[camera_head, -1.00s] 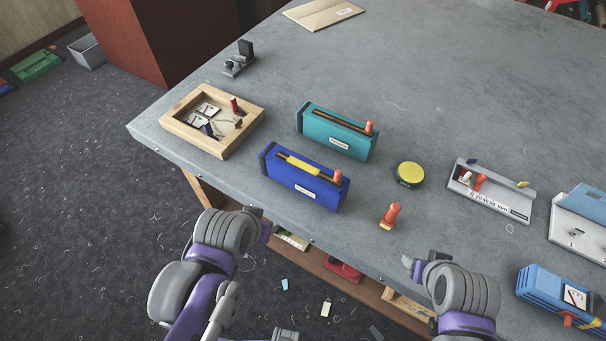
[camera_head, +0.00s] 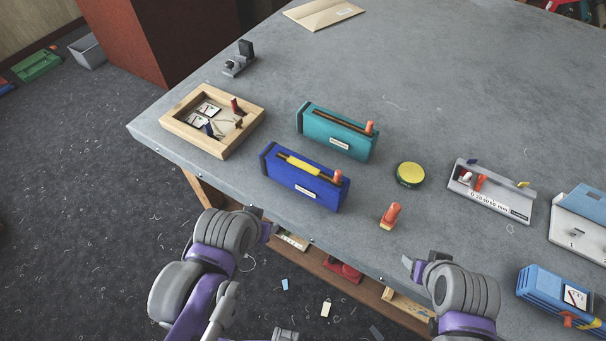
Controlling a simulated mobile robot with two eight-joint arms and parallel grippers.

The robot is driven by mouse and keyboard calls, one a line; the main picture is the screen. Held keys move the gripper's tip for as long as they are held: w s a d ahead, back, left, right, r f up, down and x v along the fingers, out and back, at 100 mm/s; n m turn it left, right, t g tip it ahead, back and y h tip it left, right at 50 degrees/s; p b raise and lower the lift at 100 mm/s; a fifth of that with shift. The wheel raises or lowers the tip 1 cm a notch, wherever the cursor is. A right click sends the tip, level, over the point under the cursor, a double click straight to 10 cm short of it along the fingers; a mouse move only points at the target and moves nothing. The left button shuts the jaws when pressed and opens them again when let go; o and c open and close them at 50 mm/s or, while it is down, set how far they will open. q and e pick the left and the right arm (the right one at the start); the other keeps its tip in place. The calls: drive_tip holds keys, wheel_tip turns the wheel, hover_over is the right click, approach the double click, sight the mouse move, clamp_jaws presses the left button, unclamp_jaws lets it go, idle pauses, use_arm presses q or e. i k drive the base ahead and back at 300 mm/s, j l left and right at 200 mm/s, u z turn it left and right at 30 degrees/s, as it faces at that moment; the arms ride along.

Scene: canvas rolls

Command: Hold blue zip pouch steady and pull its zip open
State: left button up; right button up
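The blue zip pouch (camera_head: 298,187) lies near the front edge of the grey table, a dark blue box-like body with a white label. A yellow strip (camera_head: 298,163) runs along its top slot, and an orange tab (camera_head: 337,176) stands at its right end. My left gripper (camera_head: 268,232) is below and left of the pouch, by the table's front edge and apart from it. My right gripper (camera_head: 410,263) is near the front edge, right of the pouch and apart from it. The fingers of both are too small and turned to tell open from shut.
A teal pouch (camera_head: 338,136) lies just behind the blue one. An orange stamp-like piece (camera_head: 390,216) and a yellow-topped round tin (camera_head: 410,174) are to the right. A wooden tray (camera_head: 172,124) is to the left. A grey holder (camera_head: 490,200) is further right. The table behind is mostly clear.

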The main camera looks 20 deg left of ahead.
sight(337, 180)
drive_tip(key=k+j+z, duration=0.15)
drive_tip(key=j, duration=0.2)
drive_tip(key=j+z, duration=0.1)
drive_tip(key=j, duration=0.25)
drive_tip(key=k+j+z, duration=0.15)
drive_tip(key=j, duration=0.2)
drive_tip(key=k+j+z, duration=0.15)
drive_tip(key=j, duration=0.15)
